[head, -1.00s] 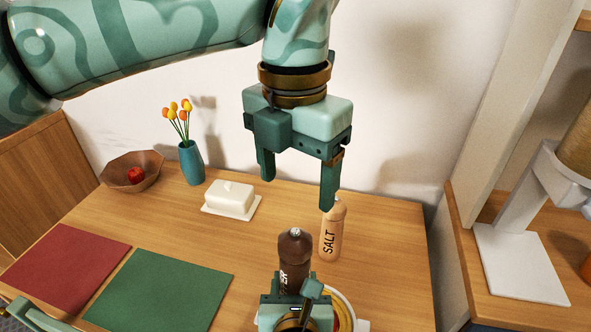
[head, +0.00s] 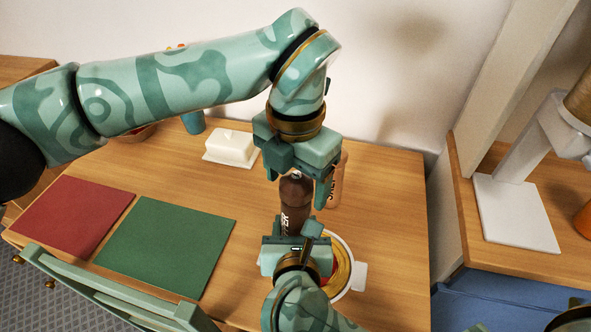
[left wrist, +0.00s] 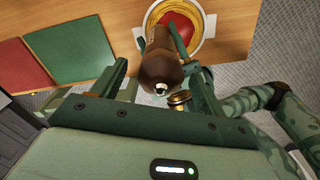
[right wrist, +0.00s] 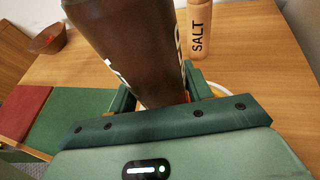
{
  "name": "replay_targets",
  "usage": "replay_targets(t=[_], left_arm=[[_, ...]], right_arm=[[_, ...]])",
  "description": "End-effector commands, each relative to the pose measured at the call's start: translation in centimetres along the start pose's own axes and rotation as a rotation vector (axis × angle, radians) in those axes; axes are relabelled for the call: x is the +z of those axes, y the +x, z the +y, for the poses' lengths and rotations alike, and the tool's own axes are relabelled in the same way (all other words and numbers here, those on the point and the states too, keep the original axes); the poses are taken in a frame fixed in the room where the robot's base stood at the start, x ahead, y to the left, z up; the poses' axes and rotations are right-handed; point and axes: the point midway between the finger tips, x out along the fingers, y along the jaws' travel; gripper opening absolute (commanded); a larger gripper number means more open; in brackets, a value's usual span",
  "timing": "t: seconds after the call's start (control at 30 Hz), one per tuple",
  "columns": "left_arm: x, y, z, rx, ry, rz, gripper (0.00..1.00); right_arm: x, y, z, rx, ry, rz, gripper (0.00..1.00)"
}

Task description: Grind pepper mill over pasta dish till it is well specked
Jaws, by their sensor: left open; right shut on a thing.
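The dark brown pepper mill (head: 295,208) stands roughly upright in my right gripper (head: 297,243), which is shut on its lower body. It also fills the middle of the right wrist view (right wrist: 135,45). My left gripper (head: 296,188) is open, its fingers either side of the mill's top. In the left wrist view the mill's head and silver knob (left wrist: 162,72) lie between the open fingers; contact cannot be told. The pasta dish (head: 345,262), white-rimmed with a side handle, is partly hidden behind my right gripper. Red sauce shows in the dish (left wrist: 190,18); specks cannot be made out.
A salt mill (right wrist: 197,22) stands behind the pepper mill. A white butter dish (head: 231,147) is at the back. Red (head: 72,217) and green (head: 165,247) mats lie on the left, with a chair (head: 110,297) in front. The table's right side is clear.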

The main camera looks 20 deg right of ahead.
Motion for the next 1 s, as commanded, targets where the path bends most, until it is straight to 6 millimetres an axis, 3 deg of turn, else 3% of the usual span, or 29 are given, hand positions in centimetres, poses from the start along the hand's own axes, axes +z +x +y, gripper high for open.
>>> replay_targets(t=[0.07, 0.23, 0.37, 0.47, 1.0], left_arm=[[0.0, -0.03, 0.01, 0.0, 0.0, 0.0, 0.73], [0.01, -0.04, 0.01, 0.0, 0.0, 0.0, 0.26], [0.01, -0.06, 0.04, 0.001, 0.007, 0.0, 0.25], [0.04, -0.14, 0.11, 0.004, 0.119, -0.001, 0.25], [0.02, -0.13, 0.05, -0.004, 1.408, 0.004, 0.25]], right_arm=[[0.07, -0.01, 0.0, 0.0, 0.0, -0.002, 0.14], [0.07, -0.01, 0.0, 0.0, 0.001, -0.002, 0.14], [0.06, -0.01, 0.0, 0.0, 0.001, -0.001, 0.14], [0.06, -0.01, -0.01, 0.0, 0.001, -0.001, 0.14], [0.02, 0.01, -0.03, -0.001, 0.002, 0.0, 0.14]])
